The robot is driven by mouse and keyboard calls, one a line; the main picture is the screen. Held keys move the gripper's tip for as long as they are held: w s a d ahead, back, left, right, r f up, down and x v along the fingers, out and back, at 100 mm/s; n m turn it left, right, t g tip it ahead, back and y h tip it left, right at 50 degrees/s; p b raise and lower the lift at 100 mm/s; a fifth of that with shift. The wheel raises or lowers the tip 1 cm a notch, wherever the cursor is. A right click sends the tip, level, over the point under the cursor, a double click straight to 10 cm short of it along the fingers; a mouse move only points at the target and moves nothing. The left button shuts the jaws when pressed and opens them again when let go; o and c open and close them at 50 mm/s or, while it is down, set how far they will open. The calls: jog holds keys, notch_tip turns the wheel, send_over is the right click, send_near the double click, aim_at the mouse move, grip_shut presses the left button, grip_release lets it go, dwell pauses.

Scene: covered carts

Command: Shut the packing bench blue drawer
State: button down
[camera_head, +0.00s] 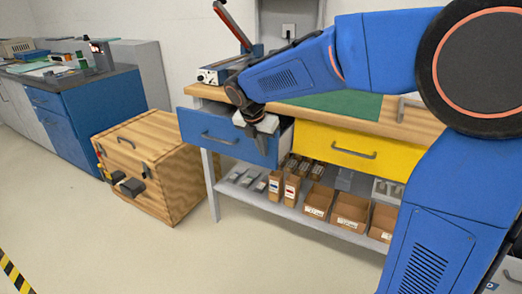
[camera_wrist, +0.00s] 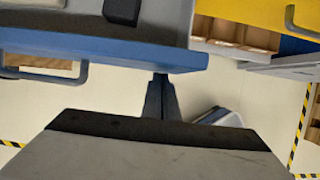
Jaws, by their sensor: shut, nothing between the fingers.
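The blue drawer (camera_head: 220,140) of the packing bench is pulled out at the bench's left end, with its grey handle on the front. In the wrist view its blue front (camera_wrist: 110,48) crosses the upper part, with the handle at left. My gripper (camera_wrist: 162,76) is shut and empty. Its fingertips are at the drawer front, right of the handle; whether they touch is unclear.
The yellow drawer (camera_head: 358,150) is beside the blue one, under the wooden worktop (camera_head: 410,121). Cardboard bins (camera_head: 350,212) stand on the lower shelf. A wooden crate (camera_head: 155,163) stands left of the bench. The floor (camera_head: 130,245) in front is clear.

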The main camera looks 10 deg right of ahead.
jog(key=w+d, duration=0.6)
jog(key=w, duration=0.1)
jog(key=w+d, duration=0.3)
jog(key=w, duration=0.1)
jog(key=shift+w, duration=0.1)
jog(key=shift+w+r, duration=0.1)
jog(key=shift+r, duration=0.05)
jog(key=shift+d, duration=0.1)
